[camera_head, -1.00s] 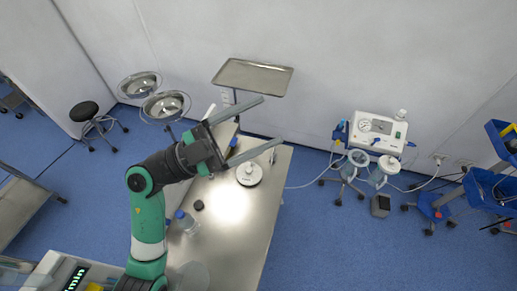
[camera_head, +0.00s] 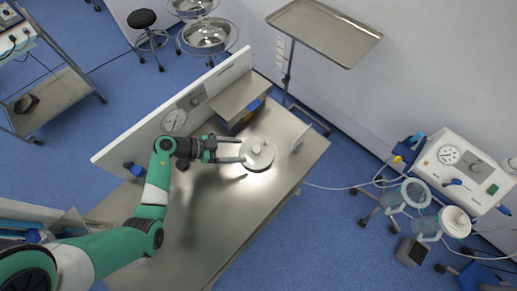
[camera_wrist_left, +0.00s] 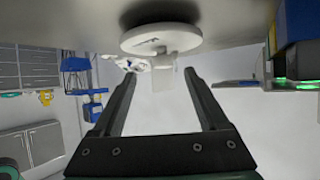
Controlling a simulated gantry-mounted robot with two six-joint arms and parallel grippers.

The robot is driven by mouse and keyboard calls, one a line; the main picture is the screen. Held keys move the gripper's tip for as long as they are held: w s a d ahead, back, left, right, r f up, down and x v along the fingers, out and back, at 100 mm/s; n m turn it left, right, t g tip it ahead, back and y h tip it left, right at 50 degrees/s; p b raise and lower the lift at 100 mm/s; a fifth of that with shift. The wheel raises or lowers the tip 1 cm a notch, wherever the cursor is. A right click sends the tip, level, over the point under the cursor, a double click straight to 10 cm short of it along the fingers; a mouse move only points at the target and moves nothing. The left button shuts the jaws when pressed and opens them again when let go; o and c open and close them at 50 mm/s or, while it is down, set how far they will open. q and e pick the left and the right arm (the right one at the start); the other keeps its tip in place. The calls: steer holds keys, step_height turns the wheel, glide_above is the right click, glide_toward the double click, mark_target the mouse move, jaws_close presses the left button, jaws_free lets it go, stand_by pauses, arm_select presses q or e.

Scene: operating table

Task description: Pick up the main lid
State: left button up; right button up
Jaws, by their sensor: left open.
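The main lid (camera_head: 262,148) is a round white disc with a raised knob, lying flat on the steel table near its far right end. It also shows in the left wrist view (camera_wrist_left: 148,40), at the top centre beyond the fingers. My left gripper (camera_head: 242,151) is low over the table and open, its two fingers pointing right at the lid's left side. In the left wrist view the open fingers (camera_wrist_left: 160,75) have a pale part of the lid between or just beyond their tips. I cannot tell whether they touch it. My right gripper is not in view.
A white panel with a gauge (camera_head: 175,121) runs along the table's back left edge. A metal-topped box (camera_head: 240,97) stands behind the lid. A small upright white piece (camera_head: 299,140) stands to its right. The table's front area (camera_head: 225,215) is clear.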

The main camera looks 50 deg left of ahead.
mark_target(254, 149)
arm_select(q)
steer(key=shift+w, duration=0.25)
steer(key=b+x, duration=0.3)
steer(key=x, duration=0.3)
steer(key=shift+w+d+f, duration=0.15)
steer(key=shift+w, duration=0.1)
steer(key=shift+w+d, duration=0.2)
steer(key=shift+w, duration=0.2)
jaws_close()
